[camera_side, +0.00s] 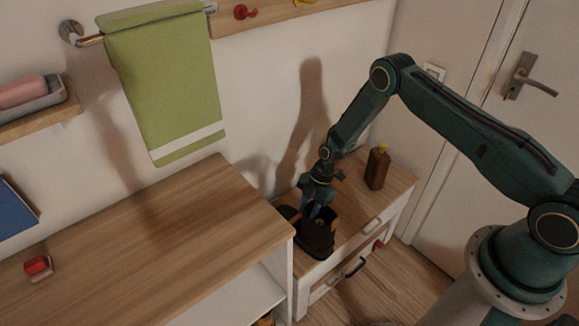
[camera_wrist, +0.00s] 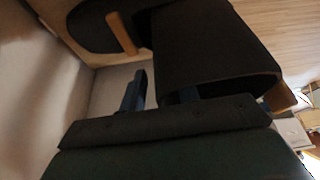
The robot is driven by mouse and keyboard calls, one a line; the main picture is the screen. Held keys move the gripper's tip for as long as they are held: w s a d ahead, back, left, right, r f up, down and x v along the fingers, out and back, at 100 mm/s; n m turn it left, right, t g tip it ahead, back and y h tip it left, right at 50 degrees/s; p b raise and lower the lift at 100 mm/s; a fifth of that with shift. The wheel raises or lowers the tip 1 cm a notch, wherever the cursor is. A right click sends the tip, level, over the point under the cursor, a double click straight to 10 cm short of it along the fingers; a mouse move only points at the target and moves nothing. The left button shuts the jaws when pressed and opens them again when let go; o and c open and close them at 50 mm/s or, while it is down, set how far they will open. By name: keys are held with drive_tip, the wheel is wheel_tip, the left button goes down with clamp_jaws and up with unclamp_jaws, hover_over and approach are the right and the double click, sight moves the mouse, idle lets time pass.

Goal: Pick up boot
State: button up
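A dark boot (camera_side: 318,240) stands on the low wooden drawer cabinet. My gripper (camera_side: 314,211) points down at the top of its shaft. In the wrist view the boot's dark shaft (camera_wrist: 215,50) fills the upper middle. One finger of my gripper (camera_wrist: 165,96) is outside the shaft on the left, with a narrow gap to it. The other finger is partly hidden at the shaft's opening and seems to reach inside it. The fingers stand apart, on either side of the shaft wall. The boot's lower part is partly hidden in the wrist view.
A brown bottle (camera_side: 377,168) with a yellow top stands behind the boot on the low cabinet (camera_side: 352,208). A higher wooden cabinet (camera_side: 150,240) is close on the left, with a small red object (camera_side: 39,267) on it. The wall is close behind.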

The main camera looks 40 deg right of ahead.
drive_tip(key=shift+a+f, duration=0.15)
drive_tip(key=shift+f, duration=0.15)
clamp_jaws()
idle(1.6)
